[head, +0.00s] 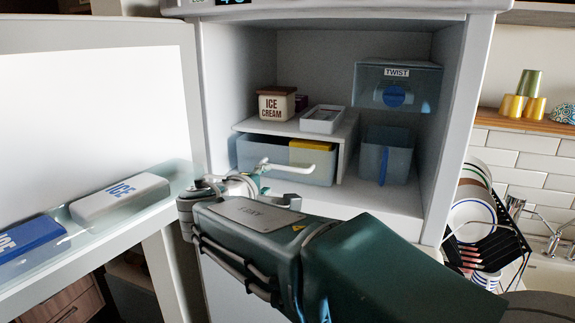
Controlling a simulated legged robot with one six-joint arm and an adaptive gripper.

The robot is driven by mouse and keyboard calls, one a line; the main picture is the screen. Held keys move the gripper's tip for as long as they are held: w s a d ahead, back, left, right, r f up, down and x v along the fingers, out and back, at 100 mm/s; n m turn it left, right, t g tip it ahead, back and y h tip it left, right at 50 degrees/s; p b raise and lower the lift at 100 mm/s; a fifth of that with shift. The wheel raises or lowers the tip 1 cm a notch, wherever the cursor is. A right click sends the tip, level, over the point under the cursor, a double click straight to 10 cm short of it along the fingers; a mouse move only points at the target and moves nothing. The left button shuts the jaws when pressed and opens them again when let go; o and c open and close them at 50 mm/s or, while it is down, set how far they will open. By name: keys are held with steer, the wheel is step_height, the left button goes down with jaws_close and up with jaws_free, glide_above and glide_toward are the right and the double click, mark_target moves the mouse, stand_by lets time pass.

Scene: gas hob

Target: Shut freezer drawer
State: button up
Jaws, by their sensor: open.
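The freezer compartment (335,50) is open in the head view. A translucent blue-grey drawer (265,160) with a pale bar handle (287,168) sits under a white shelf at its lower left. A yellow item shows inside the drawer. I cannot tell exactly how far the drawer stands out. My gripper (258,180) is in front of the drawer, near the handle's left end. It is open, partly hidden by my own green arm. Whether it touches the drawer or handle is unclear.
The open freezer door (95,110) is at the left, with ice packs on its shelf. An ice cream tub (276,104) and a small white tray (322,119) stand on the shelf. A TWIST box (396,86) and a blue bin (386,157) are at the right.

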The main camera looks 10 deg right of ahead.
mark_target(283, 169)
steer(key=shift+m, duration=0.3)
steer(key=x, duration=0.9)
steer(key=shift+w+d, duration=0.2)
steer(key=shift+w, duration=0.2)
steer(key=shift+w+d+f, duration=0.1)
steer(key=shift+w+d, duration=0.3)
steer(key=shift+d, duration=0.2)
steer(key=shift+a, duration=0.15)
jaws_close()
